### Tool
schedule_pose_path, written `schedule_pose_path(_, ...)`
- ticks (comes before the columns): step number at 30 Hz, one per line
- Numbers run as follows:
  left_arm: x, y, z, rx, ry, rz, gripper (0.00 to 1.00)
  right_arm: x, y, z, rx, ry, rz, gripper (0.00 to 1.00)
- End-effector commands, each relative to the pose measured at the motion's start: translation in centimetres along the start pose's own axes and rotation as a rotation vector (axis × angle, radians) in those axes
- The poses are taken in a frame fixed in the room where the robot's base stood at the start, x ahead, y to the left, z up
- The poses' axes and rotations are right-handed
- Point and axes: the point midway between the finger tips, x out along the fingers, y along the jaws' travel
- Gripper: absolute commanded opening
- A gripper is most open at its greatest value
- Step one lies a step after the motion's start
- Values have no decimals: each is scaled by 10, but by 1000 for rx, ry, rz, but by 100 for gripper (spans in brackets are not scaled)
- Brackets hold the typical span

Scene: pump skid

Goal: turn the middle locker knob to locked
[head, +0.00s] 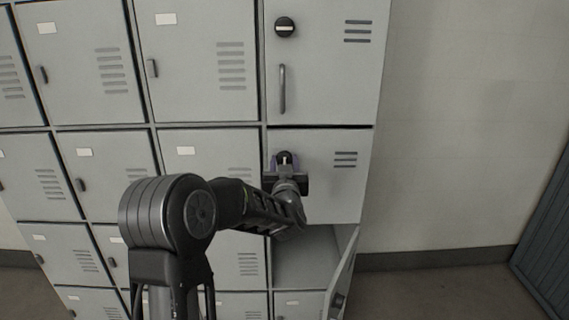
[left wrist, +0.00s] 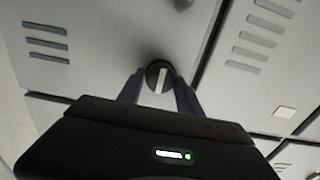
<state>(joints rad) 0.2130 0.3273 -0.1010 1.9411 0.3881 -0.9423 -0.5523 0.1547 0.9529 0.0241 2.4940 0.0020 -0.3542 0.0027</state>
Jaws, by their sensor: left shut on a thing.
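The middle locker door (head: 335,185) in the right column is closed. Its round black knob (head: 285,157) has a pale bar that stands about upright in the head view. In the left wrist view the knob (left wrist: 160,76) sits between the fingertips, its pale bar running nearly up and down. My left gripper (head: 285,162) is shut on the knob, with one finger on each side. It also shows in the left wrist view (left wrist: 158,90). The lower edge of the knob is partly hidden by the gripper in the head view. My right gripper is not in view.
The upper locker (head: 330,75) has its own black knob (head: 284,27) and a vertical handle (head: 282,89). Below the middle door, the lower locker door (head: 343,270) stands open. Closed lockers fill the left; bare wall lies to the right.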

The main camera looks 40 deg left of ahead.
Motion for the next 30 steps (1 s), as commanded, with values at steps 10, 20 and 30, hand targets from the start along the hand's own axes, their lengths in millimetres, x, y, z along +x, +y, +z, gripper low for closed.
schedule_pose_path(10, 0, 0, 0, 0, 0, 1, 3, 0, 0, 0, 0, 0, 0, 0)
schedule_pose_path(20, 0, 0, 2, -27, 0, 1, 1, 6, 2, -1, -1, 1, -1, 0)
schedule_pose_path(30, 0, -1, 5, -192, 4, 0, 1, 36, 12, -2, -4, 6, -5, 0)
